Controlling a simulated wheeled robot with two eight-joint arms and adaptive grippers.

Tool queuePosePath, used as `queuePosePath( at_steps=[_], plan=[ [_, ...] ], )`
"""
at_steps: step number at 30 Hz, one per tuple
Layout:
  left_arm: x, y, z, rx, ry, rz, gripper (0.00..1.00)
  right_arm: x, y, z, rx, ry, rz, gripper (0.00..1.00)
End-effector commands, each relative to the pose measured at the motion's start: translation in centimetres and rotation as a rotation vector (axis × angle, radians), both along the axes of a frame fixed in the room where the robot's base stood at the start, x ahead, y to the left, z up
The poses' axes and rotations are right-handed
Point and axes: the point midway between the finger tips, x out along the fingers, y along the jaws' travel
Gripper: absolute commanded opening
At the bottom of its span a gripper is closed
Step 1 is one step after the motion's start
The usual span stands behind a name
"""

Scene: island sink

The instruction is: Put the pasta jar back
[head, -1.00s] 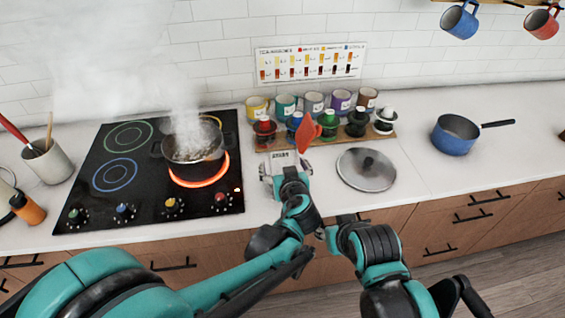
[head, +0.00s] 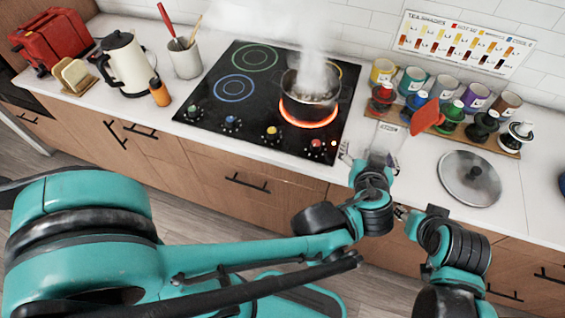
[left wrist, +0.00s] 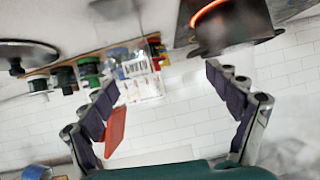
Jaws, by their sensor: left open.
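A clear container with a printed label, seemingly the pasta jar (head: 386,143), is on the counter right of the cooktop. It also shows in the left wrist view (left wrist: 138,68), where the picture is upside down and blurred. My left gripper (head: 369,160) is open just in front of it. In the left wrist view my two fingers (left wrist: 163,85) are spread wide, with the jar beyond and between them, nearer the left finger. I cannot tell whether they touch it. My right arm's end (head: 403,213) is low beside the left wrist; its fingers are not clear.
A steaming pot (head: 308,95) sits on a glowing burner of the cooktop (head: 215,95). A red flat utensil (head: 427,117) is close right of the gripper. A lid (head: 470,180) lies at right. A kettle (head: 128,65) is far left.

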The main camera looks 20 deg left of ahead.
Motion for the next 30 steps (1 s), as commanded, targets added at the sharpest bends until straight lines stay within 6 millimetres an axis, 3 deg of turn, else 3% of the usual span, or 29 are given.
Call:
queuePosePath(
  at_steps=[1, 3, 6, 10, 15, 18, 30],
  plan=[
    [-0.1, 3.8, -0.2, 0.018, 0.061, 0.035, 0.89, 0.0, 0.0, 0.0, 0.0, 0.0, 0.0, 0.4],
    [-1.0, 8.7, -0.8, 0.04, 0.163, 0.058, 0.89, 0.0, 0.0, 0.0, 0.0, 0.0, 0.0, 0.4],
    [-3.6, 14.5, -1.7, 0.04, 0.299, 0.064, 0.89, 0.0, 0.0, 0.0, 0.0, 0.0, 0.0, 0.4],
    [-7.5, 19.2, -2.5, 0.001, 0.41, 0.036, 0.89, 0.0, 0.0, 0.0, 0.0, 0.0, 0.0, 0.4],
    [-10.9, 21.5, -2.8, -0.051, 0.452, -0.012, 0.89, 0.0, 0.0, 0.0, 0.0, 0.0, 0.0, 0.4],
    [-11.7, 21.8, -2.8, -0.067, 0.454, -0.029, 0.89, 0.0, 0.0, 0.0, 0.0, 0.0, 0.0, 0.4],
    [-11.9, 21.8, -2.7, -0.069, 0.453, -0.04, 0.89, 0.0, 0.0, 0.0, 0.0, 0.0, 0.0, 0.4]
  ],
)
